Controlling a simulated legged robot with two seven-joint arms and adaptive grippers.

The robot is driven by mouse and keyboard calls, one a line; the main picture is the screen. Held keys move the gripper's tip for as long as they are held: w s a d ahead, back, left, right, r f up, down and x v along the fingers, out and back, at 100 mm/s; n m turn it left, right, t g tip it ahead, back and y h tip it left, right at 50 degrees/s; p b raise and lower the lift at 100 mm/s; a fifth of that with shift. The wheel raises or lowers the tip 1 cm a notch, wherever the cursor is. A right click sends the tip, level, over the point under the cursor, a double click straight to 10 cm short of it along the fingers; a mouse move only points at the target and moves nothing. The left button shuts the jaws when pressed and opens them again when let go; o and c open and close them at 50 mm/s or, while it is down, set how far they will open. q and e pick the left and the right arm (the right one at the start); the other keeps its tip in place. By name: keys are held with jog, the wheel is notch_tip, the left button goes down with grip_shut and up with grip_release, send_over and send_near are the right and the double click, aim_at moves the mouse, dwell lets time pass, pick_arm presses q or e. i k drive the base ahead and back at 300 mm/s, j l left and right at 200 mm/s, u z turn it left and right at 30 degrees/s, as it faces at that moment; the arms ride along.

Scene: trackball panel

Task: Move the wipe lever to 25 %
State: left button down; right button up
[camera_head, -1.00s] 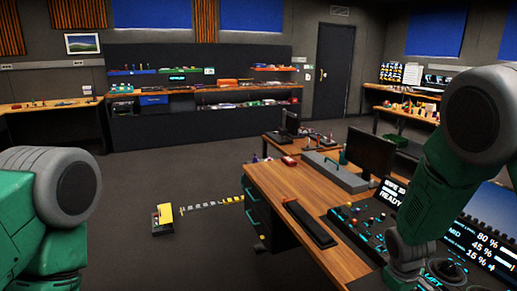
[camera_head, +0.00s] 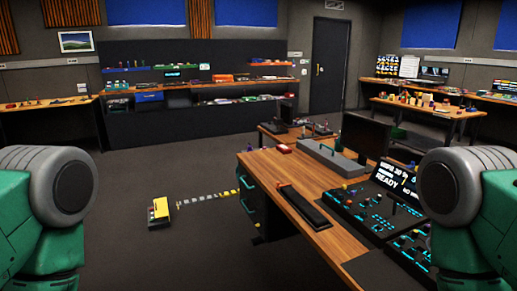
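The control panel (camera_head: 352,222) stands at the right end of the wooden desk, with cyan-lit markings and several small knobs or levers. I cannot tell which of them is the wipe lever. A small dark screen (camera_head: 398,183) at the panel's back shows white text that seems to read "WIPE" with a value near 30 %, and "READY". The text is small and partly blurred. The panel's right side is partly hidden by my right arm. Only upper links of my two arms show, at the left and right edges. Neither gripper is in view.
The wooden desk (camera_head: 275,170) bears a black padded rest (camera_head: 304,205), a grey box with a handle (camera_head: 331,163) and a dark monitor (camera_head: 365,137). A yellow-and-black object (camera_head: 159,210) lies on the floor left of the desk.

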aim_at(396, 199)
jog(key=z, duration=0.95)
